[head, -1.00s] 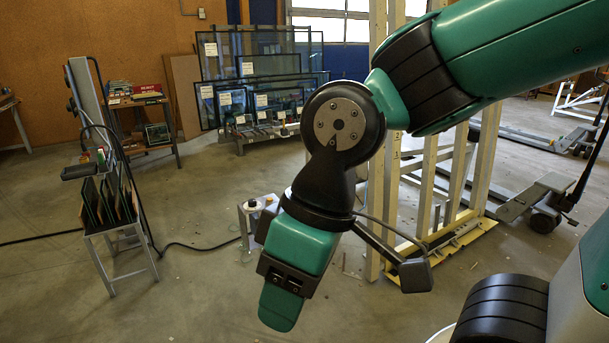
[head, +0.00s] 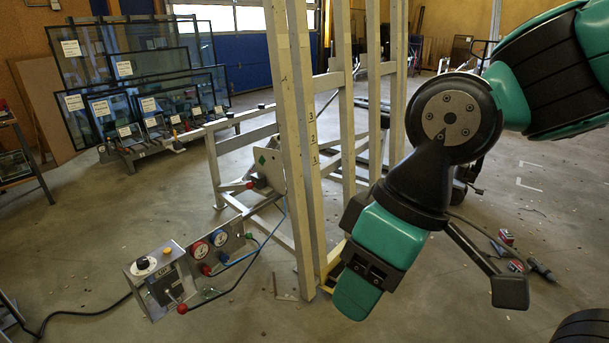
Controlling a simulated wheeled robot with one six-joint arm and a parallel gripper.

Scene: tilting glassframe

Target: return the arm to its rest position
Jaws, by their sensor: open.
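My gripper (head: 355,294) is at the end of my green and black arm (head: 450,110), right of centre in the head view. It hangs down and to the left, in front of the foot of the white frame. The fingers show from the side and overlap, so the gap between them is hidden. I see nothing held at the fingertips.
A tall white frame (head: 305,150) stands behind my gripper. A control box (head: 160,280) with gauges and hoses is at lower left. Glass panes (head: 130,65) stand on a rack at the back left. Tools (head: 520,258) lie on the floor at right.

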